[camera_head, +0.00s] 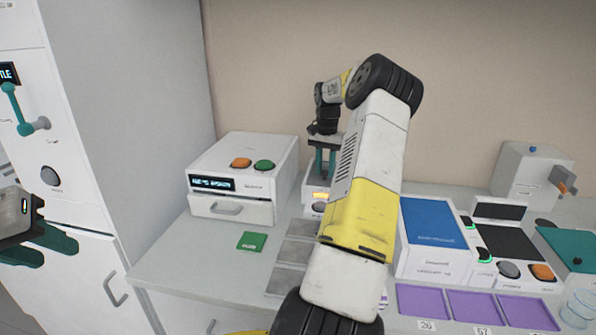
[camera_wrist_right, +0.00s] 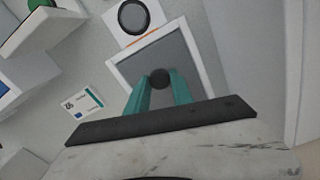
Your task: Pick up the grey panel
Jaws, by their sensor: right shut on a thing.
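The grey panel (camera_wrist_right: 185,55) shows in the right wrist view as a grey square with a pale border and a dark round knob in its middle. My right gripper (camera_wrist_right: 160,82) has its teal fingers closed on either side of this knob. In the head view my right gripper (camera_head: 322,160) points down over a small white device behind my arm. My arm hides much of that device, and I cannot make out the panel there. My left gripper (camera_head: 58,250) is empty at the far left, its teal fingers apart.
A white machine with a drawer (camera_head: 230,208) stands left of the right gripper. A green card (camera_head: 252,241) and grey squares (camera_head: 291,253) lie in front. Right of my arm are a blue-topped device (camera_head: 433,225) and purple trays (camera_head: 475,306). A tall white cabinet (camera_head: 130,100) borders the left.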

